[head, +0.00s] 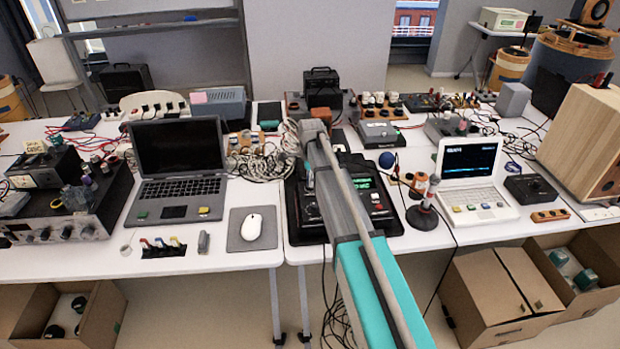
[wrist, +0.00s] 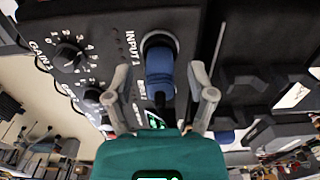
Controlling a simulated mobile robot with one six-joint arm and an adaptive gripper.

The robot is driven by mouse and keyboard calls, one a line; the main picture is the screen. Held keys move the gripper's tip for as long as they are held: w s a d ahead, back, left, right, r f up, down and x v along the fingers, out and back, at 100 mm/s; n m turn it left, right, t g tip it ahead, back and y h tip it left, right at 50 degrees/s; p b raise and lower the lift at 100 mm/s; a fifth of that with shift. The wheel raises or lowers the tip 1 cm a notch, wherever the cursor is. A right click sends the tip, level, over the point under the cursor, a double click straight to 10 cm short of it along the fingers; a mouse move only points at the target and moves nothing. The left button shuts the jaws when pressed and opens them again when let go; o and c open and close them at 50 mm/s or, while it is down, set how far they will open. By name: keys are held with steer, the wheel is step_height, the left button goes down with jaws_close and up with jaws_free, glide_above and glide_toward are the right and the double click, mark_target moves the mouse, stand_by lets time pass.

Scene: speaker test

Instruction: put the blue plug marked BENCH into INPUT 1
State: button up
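In the wrist view a blue plug (wrist: 160,78) sits at the dark round socket (wrist: 158,41) beside the INPUT 1 label on a black panel (wrist: 105,22). Its end is at the socket opening, and it looks in line with it. I cannot read BENCH on it, nor tell how deep it sits. My gripper (wrist: 159,82) has its two grey fingers apart, one on each side of the plug, with gaps visible between. In the head view my arm reaches over the black device with a green display (head: 362,183); the fingers and the plug are hidden there.
GAIN knobs (wrist: 67,57) stand left of the socket on the panel. Another blue piece (wrist: 223,137) shows at the lower right. In the head view a laptop (head: 178,165), a microphone stand (head: 424,212) and a tangle of pale cables (head: 262,160) surround the device.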

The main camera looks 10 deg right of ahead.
steer(key=shift+r, duration=0.15)
step_height(320, 180, up, 7)
steer(key=p, duration=0.7)
steer(key=s+d+r+p, duration=0.2)
steer(key=s+d+p, duration=0.1)
steer(key=s+d, duration=0.2)
steer(key=s+d+r+p, duration=0.3)
steer(key=s+d, duration=0.2)
steer(key=s, duration=0.3)
steer(key=shift+s+d+r, duration=0.25)
steer(key=shift+s+r, duration=0.05)
steer(key=shift+r, duration=0.05)
steer(key=shift+s, duration=0.1)
stand_by(0.6)
steer(key=s+a+n, duration=0.4)
steer(key=s+n, duration=1.1)
steer(key=n, duration=0.3)
steer(key=shift+s, duration=0.15)
stand_by(0.4)
